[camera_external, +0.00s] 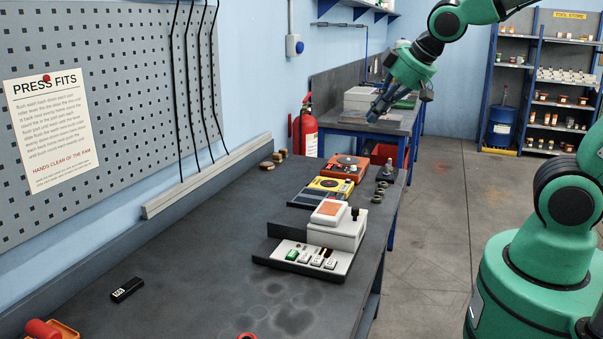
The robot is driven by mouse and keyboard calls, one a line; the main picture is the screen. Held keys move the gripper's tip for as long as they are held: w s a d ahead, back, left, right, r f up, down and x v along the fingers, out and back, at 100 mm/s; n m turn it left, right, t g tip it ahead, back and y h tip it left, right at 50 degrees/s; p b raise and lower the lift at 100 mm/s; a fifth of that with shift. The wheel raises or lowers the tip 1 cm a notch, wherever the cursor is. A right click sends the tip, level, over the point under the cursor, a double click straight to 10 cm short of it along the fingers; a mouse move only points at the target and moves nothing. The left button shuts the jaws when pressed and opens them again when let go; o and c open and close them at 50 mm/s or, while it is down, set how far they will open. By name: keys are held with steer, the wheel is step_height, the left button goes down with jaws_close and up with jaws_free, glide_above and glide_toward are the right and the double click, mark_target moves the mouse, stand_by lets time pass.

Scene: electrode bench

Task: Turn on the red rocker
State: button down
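A low pale switch panel (272,257) lies on the dark bench. It carries a green switch (291,255) and several pale or grey ones beside it.
Behind the box are a yellow meter (327,184), an orange device (343,167) and small dark rings (378,193). A black block (127,290) and a red-handled item (42,329) lie nearer. A pegboard (110,110) lines the left wall. The bench's middle left is clear.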

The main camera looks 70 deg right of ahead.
steer(key=w+d+f+t+p, duration=0.1)
steer(key=w+d+f+p, duration=0.2)
steer(key=w+d+f, duration=0.6)
steer(key=w+d+f+n+y+p, duration=0.1)
steer(key=w+d+f, duration=0.2)
steer(key=f, duration=0.3)
steer(key=w+d+f+t+p, duration=0.1)
steer(key=w+d+f, duration=0.2)
steer(key=f, duration=0.4)
steer(key=shift+w+d+f+n+y+p, duration=0.2)
steer(key=shift+d+f+n+y+p, duration=0.15)
steer(key=shift+d, duration=0.5)
steer(key=f+b, duration=0.4)
steer(key=d+f+b, duration=0.1)
steer(key=f+b, duration=0.1)
steer(key=shift+f, duration=0.2)
steer(key=shift+d+f+b, duration=0.1)
steer(key=shift+f+b, duration=0.65)
steer(key=shift+f, duration=0.3)
steer(key=shift+f, duration=0.2)
steer(key=shift+f, duration=0.2)
